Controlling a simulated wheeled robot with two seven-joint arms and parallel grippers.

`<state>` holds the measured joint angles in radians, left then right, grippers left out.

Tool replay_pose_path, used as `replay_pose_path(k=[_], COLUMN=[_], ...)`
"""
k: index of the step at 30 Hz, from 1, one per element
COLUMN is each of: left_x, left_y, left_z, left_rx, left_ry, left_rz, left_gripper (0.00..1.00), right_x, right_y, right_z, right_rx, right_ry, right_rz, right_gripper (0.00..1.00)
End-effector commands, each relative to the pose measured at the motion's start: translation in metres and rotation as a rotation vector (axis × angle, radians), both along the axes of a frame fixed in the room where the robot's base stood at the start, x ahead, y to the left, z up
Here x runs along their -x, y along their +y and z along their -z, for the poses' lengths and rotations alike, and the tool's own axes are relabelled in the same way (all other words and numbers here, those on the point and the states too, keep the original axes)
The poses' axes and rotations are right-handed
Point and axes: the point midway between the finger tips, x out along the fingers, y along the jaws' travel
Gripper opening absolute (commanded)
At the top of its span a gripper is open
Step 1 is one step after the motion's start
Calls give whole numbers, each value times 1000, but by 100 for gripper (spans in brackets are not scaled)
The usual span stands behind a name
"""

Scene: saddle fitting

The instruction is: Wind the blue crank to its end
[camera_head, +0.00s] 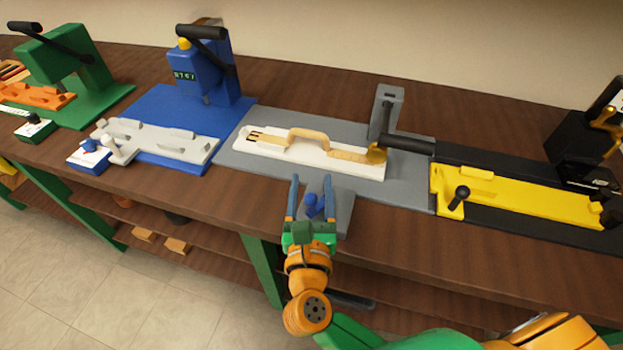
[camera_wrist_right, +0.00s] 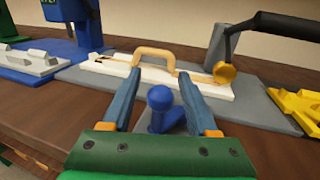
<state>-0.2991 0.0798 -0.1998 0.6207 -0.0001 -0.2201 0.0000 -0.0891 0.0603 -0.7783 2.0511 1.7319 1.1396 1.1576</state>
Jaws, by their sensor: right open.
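The blue crank (camera_head: 313,205) stands at the front of the grey station, by the table's front edge. In the right wrist view its round knob (camera_wrist_right: 160,98) shows between my blue fingers. My right gripper (camera_head: 310,184) is open, with one finger on each side of the crank; whether either finger touches it I cannot tell. The crank's lower part is partly hidden by the gripper. Behind it lies a white fixture (camera_head: 375,170) with a tan handle (camera_head: 312,136) on the grey base plate (camera_head: 235,159). My left gripper is out of view.
A black-handled lever (camera_head: 407,144) on a grey post reaches over the white fixture's right end. A blue station (camera_head: 150,107) and a green station (camera_head: 100,92) stand left. A yellow fixture (camera_head: 520,197) on a black base is right. Bare wooden table (camera_head: 215,195) lies front left.

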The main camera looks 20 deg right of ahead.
Motion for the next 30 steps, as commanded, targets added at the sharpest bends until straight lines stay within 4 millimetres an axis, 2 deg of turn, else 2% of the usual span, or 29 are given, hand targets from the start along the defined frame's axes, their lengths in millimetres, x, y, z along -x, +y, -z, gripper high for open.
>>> replay_pose_path(k=[7,8,12,14,15,23,30], left_x=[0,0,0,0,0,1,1], left_y=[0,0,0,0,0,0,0], left_z=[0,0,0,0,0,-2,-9], left_rx=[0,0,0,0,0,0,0], left_ry=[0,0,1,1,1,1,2], left_rz=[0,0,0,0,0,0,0], left_gripper=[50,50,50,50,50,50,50], right_x=[-4,-4,-3,-3,-3,-3,1], right_y=[-1,-1,-1,-1,-1,-1,-1], right_z=[1,1,1,1,1,0,-1], right_rx=[0,0,1,1,1,2,4], right_ry=[1,1,0,0,0,1,2], right_rz=[0,0,0,0,0,-14,-118], right_gripper=[60,57,19,3,0,0,0])
